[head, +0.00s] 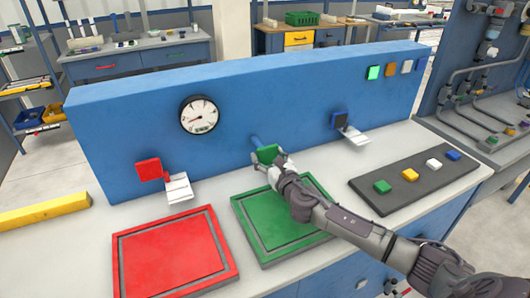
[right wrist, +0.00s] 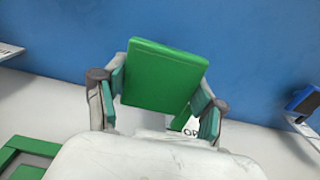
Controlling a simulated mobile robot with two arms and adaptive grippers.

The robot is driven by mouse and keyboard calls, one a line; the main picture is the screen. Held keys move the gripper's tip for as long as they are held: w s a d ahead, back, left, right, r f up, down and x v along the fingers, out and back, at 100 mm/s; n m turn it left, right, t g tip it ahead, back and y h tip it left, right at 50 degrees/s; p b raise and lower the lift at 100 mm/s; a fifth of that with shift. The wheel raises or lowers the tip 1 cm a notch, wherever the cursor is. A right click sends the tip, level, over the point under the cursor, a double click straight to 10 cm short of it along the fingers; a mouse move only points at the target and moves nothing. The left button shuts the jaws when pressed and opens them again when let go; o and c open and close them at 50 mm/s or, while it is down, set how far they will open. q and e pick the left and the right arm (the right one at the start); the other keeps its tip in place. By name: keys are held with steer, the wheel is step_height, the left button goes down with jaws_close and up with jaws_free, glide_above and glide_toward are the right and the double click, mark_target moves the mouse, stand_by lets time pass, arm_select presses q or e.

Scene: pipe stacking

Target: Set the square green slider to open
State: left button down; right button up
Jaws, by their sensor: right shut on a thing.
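The square green slider (head: 267,154) is a green block on a short blue rod that sticks out from the front of the blue panel. My right gripper (head: 271,162) is shut on it. In the right wrist view the green slider (right wrist: 164,72) sits tilted between the two finger pads of my right gripper (right wrist: 162,90). My left gripper is not in view.
A red slider (head: 149,169) and a dark blue slider (head: 339,119) flank the green one. A round gauge (head: 199,115) is on the blue panel (head: 120,130). A red tray (head: 175,262), a green tray (head: 250,222) and a dark board (head: 400,200) with several coloured blocks lie in front.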

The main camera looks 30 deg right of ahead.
steer(key=shift+a+f, duration=0.1)
steer(key=shift+f, duration=0.1)
steer(key=o, duration=1.4)
steer(key=shift+s, duration=0.1)
steer(key=shift+c, duration=0.2)
steer(key=o, duration=0.3)
steer(key=shift+s+r, duration=0.15)
steer(key=shift+o, duration=0.2)
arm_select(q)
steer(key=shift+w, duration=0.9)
arm_select(e)
steer(key=s, duration=1.2)
steer(key=shift+a, duration=0.25)
